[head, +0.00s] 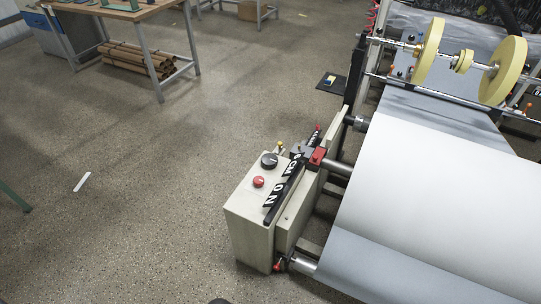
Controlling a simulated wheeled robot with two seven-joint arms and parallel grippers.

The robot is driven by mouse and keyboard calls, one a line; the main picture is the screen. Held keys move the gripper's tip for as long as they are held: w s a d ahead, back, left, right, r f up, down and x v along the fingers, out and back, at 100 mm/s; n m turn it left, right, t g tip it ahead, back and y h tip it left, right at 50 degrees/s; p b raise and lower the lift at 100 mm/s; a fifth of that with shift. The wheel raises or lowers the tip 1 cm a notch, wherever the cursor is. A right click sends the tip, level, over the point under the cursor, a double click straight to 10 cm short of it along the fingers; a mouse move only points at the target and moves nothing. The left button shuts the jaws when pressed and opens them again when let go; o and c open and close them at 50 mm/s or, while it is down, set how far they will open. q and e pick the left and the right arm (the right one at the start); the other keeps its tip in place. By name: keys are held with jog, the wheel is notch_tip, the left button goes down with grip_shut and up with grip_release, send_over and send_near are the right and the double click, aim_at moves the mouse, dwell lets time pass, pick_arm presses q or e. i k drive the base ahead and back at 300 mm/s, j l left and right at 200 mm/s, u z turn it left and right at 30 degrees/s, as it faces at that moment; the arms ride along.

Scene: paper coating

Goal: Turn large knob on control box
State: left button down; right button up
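Neither gripper can be made out in the head view. Only a small dark shape shows at the bottom edge, and I cannot tell what it is.
A black bar with white letters (283,190) and a red block (317,156) lie along the box's right side. A wide white paper web (440,190) runs over rollers at right. A workbench (130,12) stands far left.

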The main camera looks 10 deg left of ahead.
aim_at(269, 161)
jog(key=i+j+z, duration=0.25)
jog(key=j, duration=0.25)
jog(key=j+z, duration=0.2)
jog(key=j, duration=0.3)
jog(key=i+j+z, duration=0.25)
jog(key=j, duration=0.3)
jog(key=k+j+z, duration=0.5)
jog(key=k, duration=0.35)
